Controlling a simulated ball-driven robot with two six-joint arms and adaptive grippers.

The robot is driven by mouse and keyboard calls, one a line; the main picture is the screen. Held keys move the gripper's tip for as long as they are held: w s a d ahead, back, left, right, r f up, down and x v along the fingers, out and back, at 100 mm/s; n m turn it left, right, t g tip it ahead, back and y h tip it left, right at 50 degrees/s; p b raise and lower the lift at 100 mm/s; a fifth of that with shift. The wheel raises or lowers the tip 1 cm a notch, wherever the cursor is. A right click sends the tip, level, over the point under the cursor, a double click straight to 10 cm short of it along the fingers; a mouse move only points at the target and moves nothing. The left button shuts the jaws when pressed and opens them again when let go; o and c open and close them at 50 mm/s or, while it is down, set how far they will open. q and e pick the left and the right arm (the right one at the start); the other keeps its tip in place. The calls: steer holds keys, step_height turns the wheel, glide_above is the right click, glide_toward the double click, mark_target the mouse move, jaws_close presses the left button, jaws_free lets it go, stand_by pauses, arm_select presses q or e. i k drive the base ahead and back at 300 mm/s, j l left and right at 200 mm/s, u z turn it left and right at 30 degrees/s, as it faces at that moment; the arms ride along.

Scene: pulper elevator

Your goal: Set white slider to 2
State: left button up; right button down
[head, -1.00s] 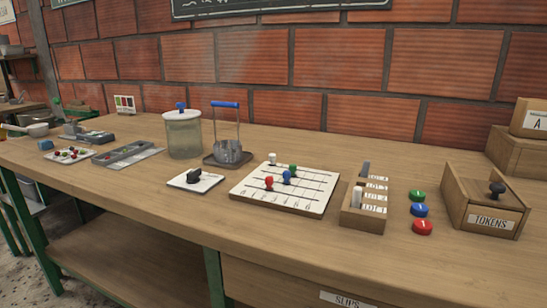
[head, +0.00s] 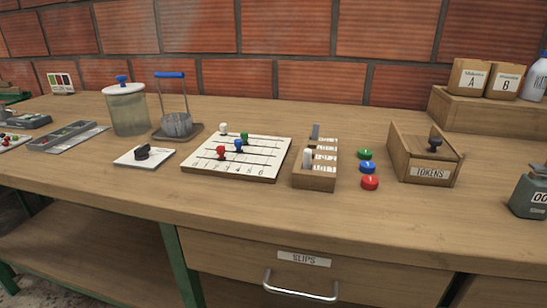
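The slider board (head: 236,158) is a pale panel on the bench with dark parallel tracks and numbers along its front edge. The white slider (head: 223,129) is a knob on the rearmost track, near its left end. The green slider (head: 244,138), blue slider (head: 238,146) and red slider (head: 221,152) sit on the tracks in front of it. The numbers are small; I cannot tell exactly which one the white knob lines up with. Neither of my grippers shows in the head view.
Left of the board are a black-knob plate (head: 144,156), a lidded jar (head: 127,108) and a blue-handled wire stand (head: 175,120). To the right are a slip box (head: 315,178), coloured tokens (head: 368,168) and a tokens box (head: 423,158). The bench's front strip is clear.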

mark_target(223, 126)
steer(key=i+j+z, duration=0.1)
steer(key=j+z, duration=0.2)
steer(key=i+j+z, duration=0.1)
steer(key=j+z, duration=0.2)
steer(key=j, duration=0.15)
steer(key=j+z, duration=0.3)
steer(key=i+j, duration=0.05)
steer(key=j, duration=0.05)
